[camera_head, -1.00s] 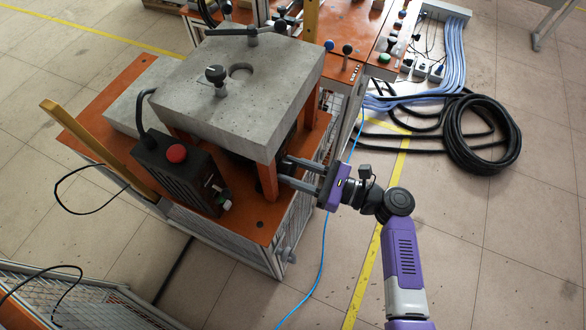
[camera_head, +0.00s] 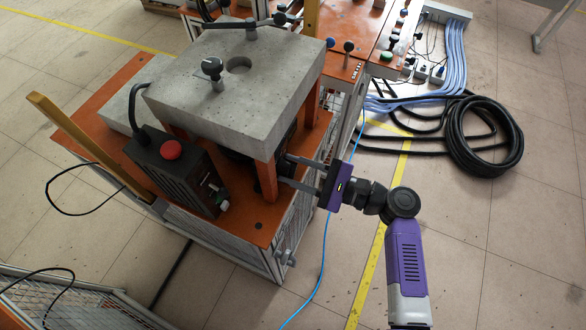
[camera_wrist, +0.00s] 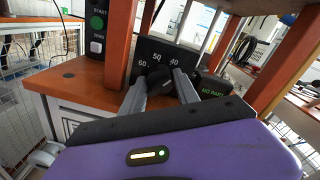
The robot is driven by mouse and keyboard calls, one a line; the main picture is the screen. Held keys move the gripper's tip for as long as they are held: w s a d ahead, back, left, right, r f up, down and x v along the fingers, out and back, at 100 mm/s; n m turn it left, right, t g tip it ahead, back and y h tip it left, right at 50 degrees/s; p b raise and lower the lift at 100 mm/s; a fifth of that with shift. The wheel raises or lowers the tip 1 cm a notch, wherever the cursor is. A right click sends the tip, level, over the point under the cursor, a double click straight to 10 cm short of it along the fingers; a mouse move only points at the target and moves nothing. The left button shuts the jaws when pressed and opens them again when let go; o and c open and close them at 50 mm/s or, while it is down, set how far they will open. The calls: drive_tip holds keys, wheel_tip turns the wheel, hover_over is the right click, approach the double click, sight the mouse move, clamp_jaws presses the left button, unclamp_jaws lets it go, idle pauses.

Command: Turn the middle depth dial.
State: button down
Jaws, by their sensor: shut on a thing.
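In the wrist view the middle dial, a dark knob (camera_wrist: 158,79), sits on a black panel (camera_wrist: 180,58) marked 60, 50 and 40. My gripper (camera_wrist: 160,84) has one finger on each side of this knob and is shut on it. The fingers hide part of the knob and the panel's lower edge. In the head view my gripper (camera_head: 284,169) reaches from the right under the concrete slab (camera_head: 235,80), close to an orange leg (camera_head: 267,178). The dial is hidden there.
A "NO PART" display (camera_wrist: 212,90) is right of the knob. A black box with a red button (camera_head: 172,149) stands left of the leg. Floor at right holds coiled cable (camera_head: 483,135).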

drive_tip(key=shift+w+d+r, duration=0.1)
drive_tip(key=shift+w+d, duration=0.05)
drive_tip(key=c, duration=0.9)
unclamp_jaws()
drive_tip(key=shift+c, duration=0.2)
